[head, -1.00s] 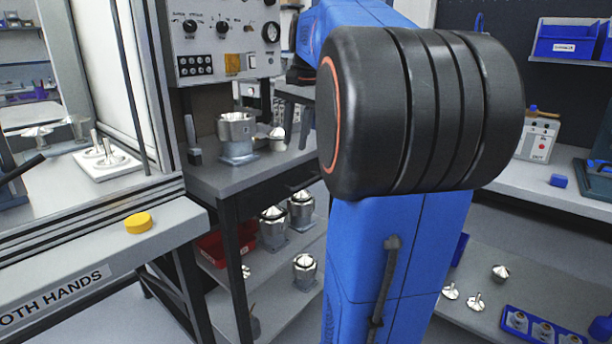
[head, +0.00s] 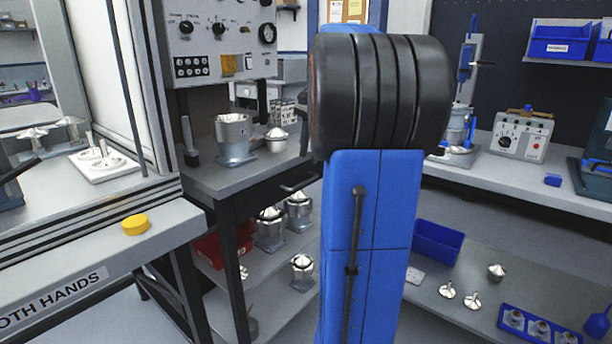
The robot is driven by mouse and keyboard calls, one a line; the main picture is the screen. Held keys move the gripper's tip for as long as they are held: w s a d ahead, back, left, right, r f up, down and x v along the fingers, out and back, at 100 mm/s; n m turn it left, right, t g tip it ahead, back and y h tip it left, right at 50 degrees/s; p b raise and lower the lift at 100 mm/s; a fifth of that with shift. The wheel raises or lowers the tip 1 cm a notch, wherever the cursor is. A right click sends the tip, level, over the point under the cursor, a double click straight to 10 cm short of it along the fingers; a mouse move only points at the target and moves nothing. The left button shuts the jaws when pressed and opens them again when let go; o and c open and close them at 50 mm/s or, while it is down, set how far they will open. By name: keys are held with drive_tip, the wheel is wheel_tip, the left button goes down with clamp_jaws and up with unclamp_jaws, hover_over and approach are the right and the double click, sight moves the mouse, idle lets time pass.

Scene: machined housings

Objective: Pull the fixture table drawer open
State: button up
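The fixture table (head: 215,183) is the grey-topped table with dark legs, left of centre. A thin curved bar like a handle (head: 298,186) sticks out at the right end of its front edge, beside my arm. I cannot make out the drawer's front or whether the drawer is open; my blue arm with its black ridged joint covers the area to the right. My gripper is not in view, so its state and distance from the handle do not show.
On the tabletop stand a metal housing (head: 234,140) and a smaller domed part (head: 276,140). A shelf below holds a red bin (head: 207,249) and several housings. A white-framed machine with a yellow button (head: 135,225) is at left. A bench (head: 480,167) is at right.

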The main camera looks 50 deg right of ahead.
sight(306, 183)
drive_tip(key=f, duration=0.2)
drive_tip(key=w+f, duration=0.1)
drive_tip(key=f, duration=0.5)
drive_tip(key=shift+w+f, duration=0.2)
drive_tip(key=shift+w, duration=0.1)
clamp_jaws()
